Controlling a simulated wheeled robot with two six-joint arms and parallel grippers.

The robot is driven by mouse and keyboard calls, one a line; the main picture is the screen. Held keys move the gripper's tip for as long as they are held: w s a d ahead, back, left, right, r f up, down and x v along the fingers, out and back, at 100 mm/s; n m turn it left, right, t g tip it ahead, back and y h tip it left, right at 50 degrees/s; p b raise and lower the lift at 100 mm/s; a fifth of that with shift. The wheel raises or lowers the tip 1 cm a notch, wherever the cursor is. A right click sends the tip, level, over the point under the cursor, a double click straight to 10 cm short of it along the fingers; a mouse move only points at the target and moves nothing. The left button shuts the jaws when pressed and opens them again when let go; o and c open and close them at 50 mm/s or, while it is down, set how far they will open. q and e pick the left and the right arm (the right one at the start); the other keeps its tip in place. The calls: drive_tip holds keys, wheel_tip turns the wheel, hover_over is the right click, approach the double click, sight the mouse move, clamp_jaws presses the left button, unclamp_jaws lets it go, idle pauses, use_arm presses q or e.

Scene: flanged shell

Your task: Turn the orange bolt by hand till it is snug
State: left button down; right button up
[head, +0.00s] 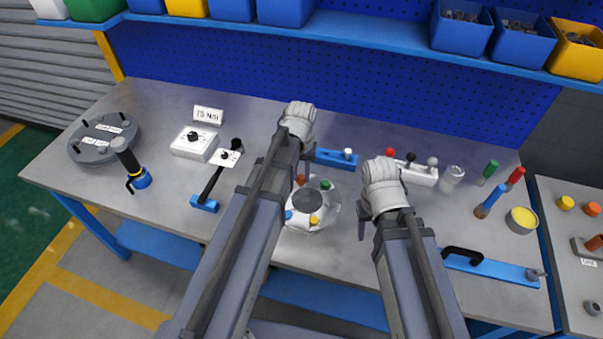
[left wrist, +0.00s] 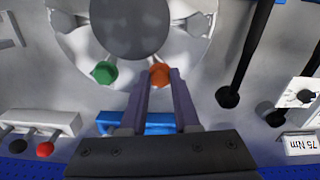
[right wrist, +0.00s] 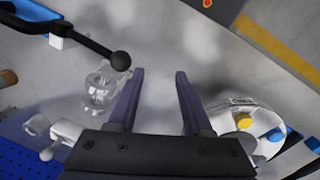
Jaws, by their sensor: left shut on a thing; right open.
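The orange bolt (head: 301,179) stands at the back left of the flanged shell (head: 331,217), a pale round part with a dark grey centre. Green (head: 325,185), yellow (head: 314,219) and blue (head: 289,214) bolts sit around the same flange. My left gripper (left wrist: 161,72) is shut on the orange bolt (left wrist: 160,77); the fingers stand either side of its head. The green bolt (left wrist: 104,73) is just left of it in the left wrist view. My right gripper (right wrist: 159,73) is open and empty, to the right of the shell in the head view. The bolt's seating is hidden.
A long black-handled tool (head: 213,181) and a white box (head: 195,142) with a "75 Nm" sign (head: 208,115) lie left of the shell. A blue holder (head: 333,158) stands behind it. A blue bar (head: 490,268) with a black handle lies front right.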

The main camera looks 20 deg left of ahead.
sight(300, 178)
use_arm(q)
drive_tip(key=m, duration=0.3)
drive_tip(key=shift+a+m, duration=0.1)
drive_tip(key=shift+m, duration=0.2)
drive_tip(key=shift+w+a+m, duration=0.1)
drive_tip(key=shift+m, duration=1.8)
drive_tip(key=c, duration=0.6)
unclamp_jaws()
drive_tip(key=shift+c, duration=0.2)
drive_tip(key=shift+r, duration=0.2)
wheel_tip(300, 178, up, 8)
drive_tip(key=p, duration=0.7)
drive_tip(key=shift+f+p, duration=0.25)
drive_tip(key=shift+p, duration=0.1)
